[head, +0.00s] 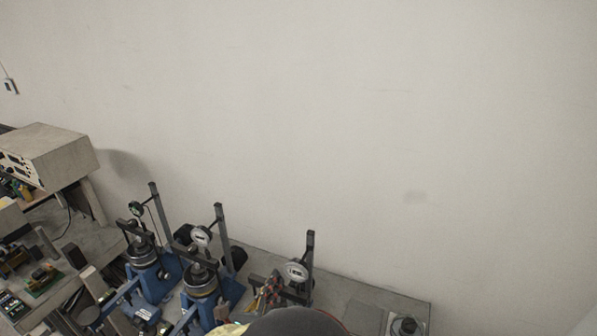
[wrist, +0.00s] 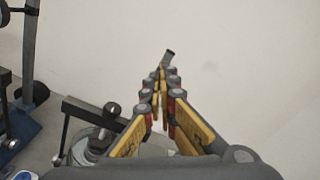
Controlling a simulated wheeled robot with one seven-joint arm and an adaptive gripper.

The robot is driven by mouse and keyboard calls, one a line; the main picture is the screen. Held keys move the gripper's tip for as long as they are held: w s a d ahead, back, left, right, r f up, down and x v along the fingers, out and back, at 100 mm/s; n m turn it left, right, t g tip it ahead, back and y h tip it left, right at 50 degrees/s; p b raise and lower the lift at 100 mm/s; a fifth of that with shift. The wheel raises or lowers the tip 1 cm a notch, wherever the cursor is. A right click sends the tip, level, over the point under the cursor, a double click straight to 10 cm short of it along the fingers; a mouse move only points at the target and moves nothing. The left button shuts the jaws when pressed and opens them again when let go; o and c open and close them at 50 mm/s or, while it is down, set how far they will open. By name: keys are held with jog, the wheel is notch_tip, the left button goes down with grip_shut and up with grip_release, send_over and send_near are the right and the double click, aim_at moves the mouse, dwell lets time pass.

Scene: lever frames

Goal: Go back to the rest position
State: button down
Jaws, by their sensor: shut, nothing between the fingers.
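My gripper (wrist: 165,72) is shut and empty in the wrist view, its yellow and grey fingers together and pointing toward the bare wall. Below and left of the fingers is a lever frame's dark arm (wrist: 88,112) with a round metal part under it, partly hidden by my gripper. In the head view three lever frames stand in a row on the bench: a left one with a blue base (head: 150,280), a middle one with a blue base (head: 228,292), and a right one with an upright post (head: 310,262) and a dial.
A grey bench (head: 365,293) runs along a plain pale wall (head: 350,120). A beige instrument box (head: 55,153) stands on a raised shelf at the left, with small electronics (head: 42,278) below it. A small round device (head: 405,326) is at the bench's right end. The space above the bench's right part is clear.

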jog(key=s+d+f+m+g+y+b, duration=0.3)
jog(key=s+d+f+m+g+b, duration=0.55)
jog(key=m, duration=0.85)
jog(key=s+d+f+m+g+y+b, duration=0.3)
jog(key=s+d+f+m+g+b, duration=0.3)
jog(key=s+d+f+m+b, duration=0.75)
jog(key=d+r+m+t+b, duration=0.3)
jog(key=d+m+b, duration=0.4)
jog(key=b, duration=0.1)
jog(key=shift+w+m, duration=0.3)
jog(key=shift+m, duration=0.05)
dwell(0.9)
